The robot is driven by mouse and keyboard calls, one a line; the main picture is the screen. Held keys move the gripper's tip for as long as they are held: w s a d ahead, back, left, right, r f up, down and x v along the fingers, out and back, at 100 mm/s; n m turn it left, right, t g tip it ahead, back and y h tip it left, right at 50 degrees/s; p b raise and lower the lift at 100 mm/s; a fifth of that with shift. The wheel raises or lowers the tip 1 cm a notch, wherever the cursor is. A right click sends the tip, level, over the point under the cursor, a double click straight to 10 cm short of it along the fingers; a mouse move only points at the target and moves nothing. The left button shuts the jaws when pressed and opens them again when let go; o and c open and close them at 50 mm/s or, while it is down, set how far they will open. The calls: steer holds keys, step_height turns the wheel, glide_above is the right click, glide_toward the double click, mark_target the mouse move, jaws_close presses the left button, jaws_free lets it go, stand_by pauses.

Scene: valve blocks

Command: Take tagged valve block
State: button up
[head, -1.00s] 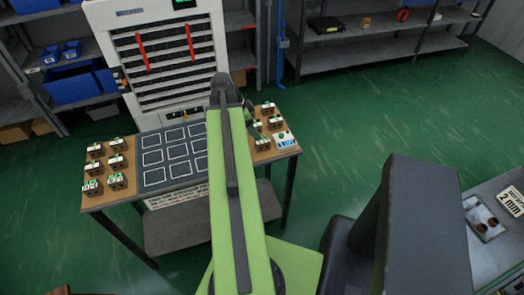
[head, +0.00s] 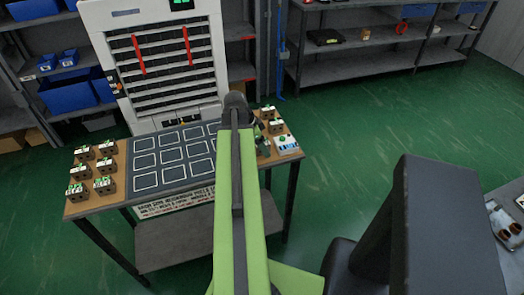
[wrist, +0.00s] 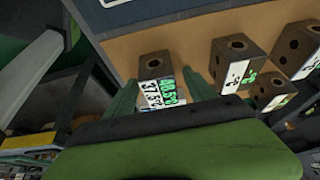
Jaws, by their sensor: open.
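Dark brown valve blocks with white and green tags stand on a wooden-topped table (head: 110,206). Several are at its left end, such as this front-left block (head: 77,191); others are at its right end, such as this one (head: 276,126). In the wrist view my gripper (wrist: 160,90) is open. A tagged block (wrist: 155,66) stands just beyond and between its two green fingers, its tag facing me with green and black figures. Another tagged block (wrist: 236,62) stands right of the right finger. In the head view my arm hides most of the gripper.
A dark mat with white squares (head: 172,160) covers the table's middle. A white rack cabinet (head: 160,70) stands behind it. Green floor on the right is clear; a grey bench (head: 510,225) edges in there.

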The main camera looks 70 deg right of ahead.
jaws_close()
stand_by(0.3)
steer(key=shift+r, duration=0.15)
